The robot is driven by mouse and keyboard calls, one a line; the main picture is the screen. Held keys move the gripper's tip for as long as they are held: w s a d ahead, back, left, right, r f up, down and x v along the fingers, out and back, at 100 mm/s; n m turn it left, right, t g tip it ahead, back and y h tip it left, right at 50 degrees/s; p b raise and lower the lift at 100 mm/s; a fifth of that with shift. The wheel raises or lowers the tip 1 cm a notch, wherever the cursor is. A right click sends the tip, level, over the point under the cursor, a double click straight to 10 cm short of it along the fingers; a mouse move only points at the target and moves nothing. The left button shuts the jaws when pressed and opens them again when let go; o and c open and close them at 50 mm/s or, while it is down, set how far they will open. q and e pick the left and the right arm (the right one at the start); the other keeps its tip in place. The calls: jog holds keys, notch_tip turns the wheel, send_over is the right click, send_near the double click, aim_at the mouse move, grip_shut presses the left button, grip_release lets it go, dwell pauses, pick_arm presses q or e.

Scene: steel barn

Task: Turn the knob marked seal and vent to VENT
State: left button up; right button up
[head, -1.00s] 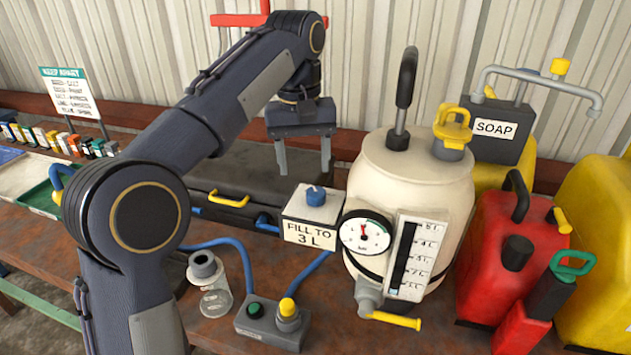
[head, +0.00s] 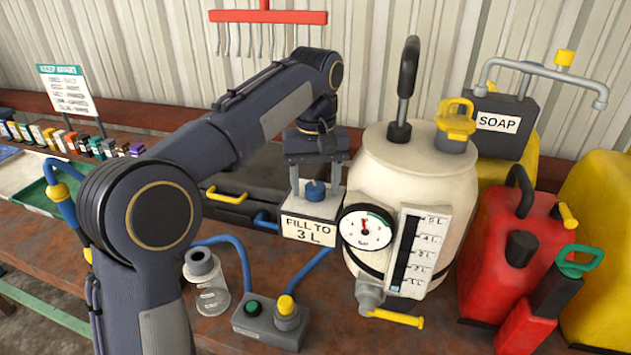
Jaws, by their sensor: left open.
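A blue knob (head: 315,191) stands on top of a small white box (head: 311,227) that carries a "FILL TO 3 L" label. I cannot read any seal or vent marking on or near the knob. My left gripper (head: 315,178) is open and points down, with one finger on each side of the blue knob. I cannot tell whether the fingers touch it. My right gripper is not in view.
A cream tank (head: 410,180) with a gauge and level scale stands close on the right. A dark case (head: 240,190) lies behind left. A button box (head: 270,320) and glass jar (head: 207,285) stand in front. Red cans (head: 495,250) are farther right.

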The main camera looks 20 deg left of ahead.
pick_arm(q)
jog(key=shift+c, duration=0.3)
jog(key=c, duration=0.9)
jog(key=shift+r+m+p, duration=0.3)
jog(key=shift+m+p, duration=1)
jog(key=shift+p, duration=0.15)
jog(key=m+p, duration=0.6)
jog(key=m, duration=0.2)
jog(key=shift+a, duration=0.1)
jog(key=shift+f+m+p, duration=0.15)
jog(key=shift+m+p, duration=0.7)
jog(key=shift+m, duration=0.75)
jog(key=o, duration=1)
jog(key=shift+f, duration=0.1)
jog(key=shift+c, duration=0.2)
